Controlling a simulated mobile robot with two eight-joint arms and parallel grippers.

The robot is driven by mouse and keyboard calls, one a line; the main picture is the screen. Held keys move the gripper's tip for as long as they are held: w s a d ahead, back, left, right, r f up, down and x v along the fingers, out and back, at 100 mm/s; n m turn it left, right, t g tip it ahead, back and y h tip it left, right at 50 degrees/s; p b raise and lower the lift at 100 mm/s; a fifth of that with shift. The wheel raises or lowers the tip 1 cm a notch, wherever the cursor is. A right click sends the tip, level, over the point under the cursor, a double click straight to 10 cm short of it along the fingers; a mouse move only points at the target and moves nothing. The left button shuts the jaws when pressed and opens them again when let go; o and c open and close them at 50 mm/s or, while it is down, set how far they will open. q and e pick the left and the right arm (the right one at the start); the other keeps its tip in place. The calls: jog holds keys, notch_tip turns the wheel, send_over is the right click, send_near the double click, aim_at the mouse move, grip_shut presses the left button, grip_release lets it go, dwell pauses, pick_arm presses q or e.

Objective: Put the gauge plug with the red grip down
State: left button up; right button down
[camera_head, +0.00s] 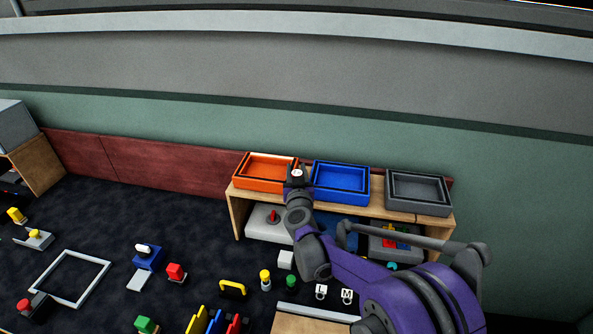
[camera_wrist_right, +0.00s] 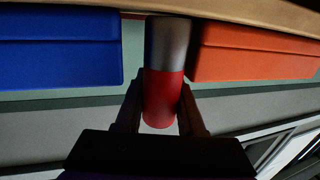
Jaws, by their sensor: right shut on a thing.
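The gauge plug with the red grip (camera_wrist_right: 163,98) is between the fingers of my right gripper (camera_wrist_right: 160,110) in the right wrist view. Its grey metal end points to the top of that picture, towards the wooden shelf edge. In the head view my right gripper (camera_head: 297,174) is at the gap between the orange tray (camera_head: 264,187) and the blue tray (camera_head: 341,196) on the wooden shelf (camera_head: 235,205). The gripper mostly hides the plug there. I cannot tell whether the plug touches the shelf. My left gripper is not in view.
A dark grey tray (camera_head: 417,208) stands right of the blue one. Below the shelf top are a grey block with a red knob (camera_head: 272,216) and other fixtures. Several small coloured items and a white square frame (camera_head: 66,278) lie on the dark surface at left.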

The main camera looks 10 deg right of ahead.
jog(key=c, duration=1)
grip_release()
jog(key=shift+f, duration=0.2)
jog(key=o, duration=0.5)
jog(key=shift+r, duration=0.1)
